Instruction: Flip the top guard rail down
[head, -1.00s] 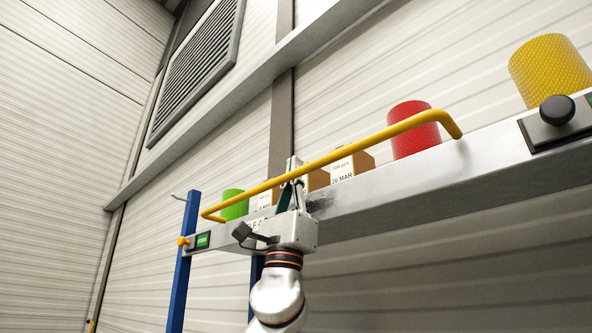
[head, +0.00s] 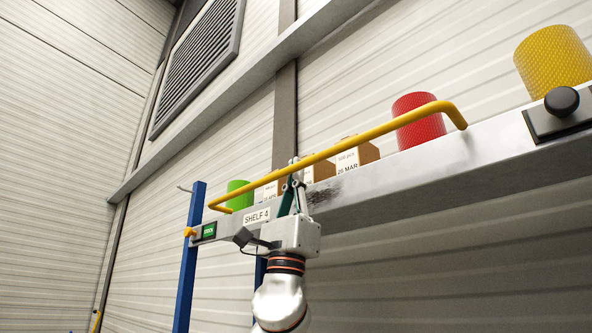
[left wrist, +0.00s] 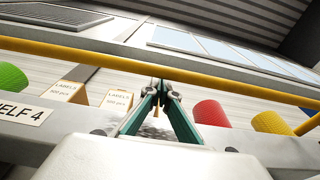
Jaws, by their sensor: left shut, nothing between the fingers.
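The yellow top guard rail (head: 345,147) runs raised along the front of the grey shelf beam, with bent ends at left and right. It crosses the left wrist view (left wrist: 100,57) above my fingers. My left gripper (head: 294,165) is shut and empty, fingers pointing up, in front of the beam. Its tips overlap the rail in the head view; in the left wrist view the tips (left wrist: 161,86) sit just below the rail. I cannot tell whether they touch it. My right gripper is not in view.
The shelf beam (head: 420,170) carries a SHELF 4 label (head: 257,215). Behind the rail stand green (head: 239,187), red (head: 418,118) and yellow (head: 553,62) cylinders and cardboard boxes (head: 357,160). A black knob (head: 561,101) is at right; a blue post (head: 188,260) stands at left.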

